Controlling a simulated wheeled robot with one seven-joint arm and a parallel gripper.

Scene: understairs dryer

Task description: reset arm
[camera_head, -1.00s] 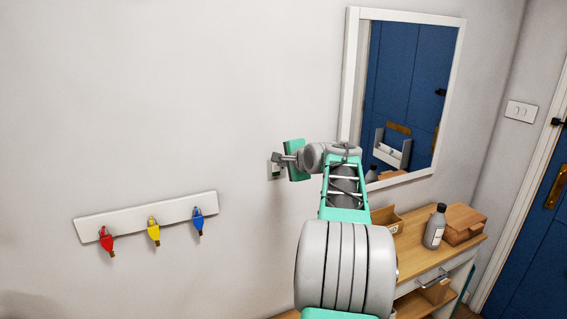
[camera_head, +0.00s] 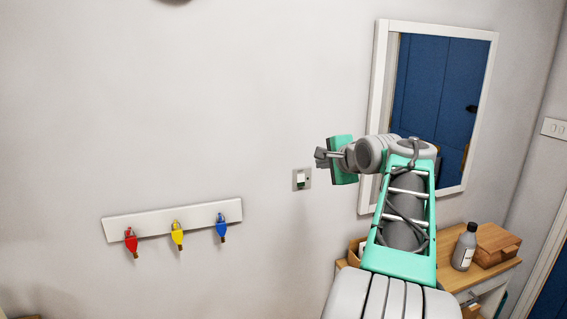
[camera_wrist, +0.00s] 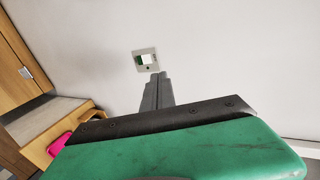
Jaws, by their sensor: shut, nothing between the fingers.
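My gripper (camera_head: 322,158) is at the end of my green and grey arm, raised in front of the pale wall. In the wrist view its two fingers (camera_wrist: 155,78) lie together, shut, with nothing seen between them. A wall switch plate (camera_head: 301,179) is just below and left of the gripper in the head view, and apart from it. In the wrist view the switch (camera_wrist: 146,60) lies just beyond the fingertips.
A rack (camera_head: 172,220) with red, yellow and blue keys hangs at left. A framed mirror (camera_head: 378,100) hangs behind my arm. A wooden table (camera_head: 492,275) at lower right holds a grey bottle (camera_head: 465,247) and a wooden box (camera_head: 496,244). The wall at upper left is clear.

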